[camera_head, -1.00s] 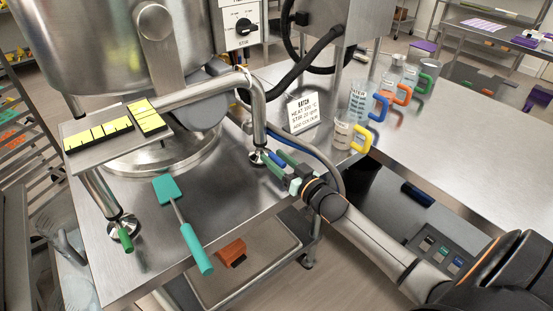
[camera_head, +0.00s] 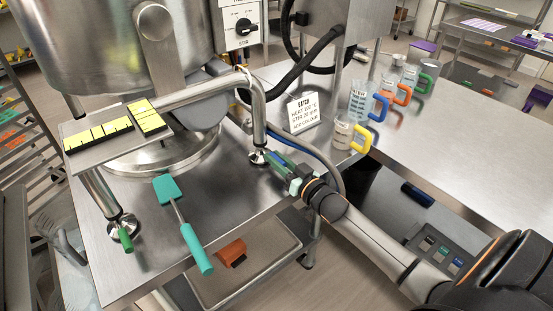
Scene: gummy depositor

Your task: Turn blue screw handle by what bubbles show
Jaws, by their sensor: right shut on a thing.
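The blue screw handle (camera_head: 282,160) is at the adjustable foot (camera_head: 258,156) under the right pipe leg of the kettle frame. My right gripper (camera_head: 280,168) is shut on it, with green-edged fingers hiding much of the handle. Two yellow spirit levels lie at right angles on a metal plate (camera_head: 74,128) at the left: a long one (camera_head: 98,136) and a shorter one (camera_head: 148,115). Their bubbles are too small to read. A green screw handle (camera_head: 126,239) is at the left foot (camera_head: 124,226). My left gripper is out of view.
A teal spatula (camera_head: 184,226) lies on the steel table in front of the kettle (camera_head: 110,50). A batch card (camera_head: 303,111) and jugs with yellow (camera_head: 360,138), blue (camera_head: 380,108) and orange handles stand to the right. Hoses run behind my gripper.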

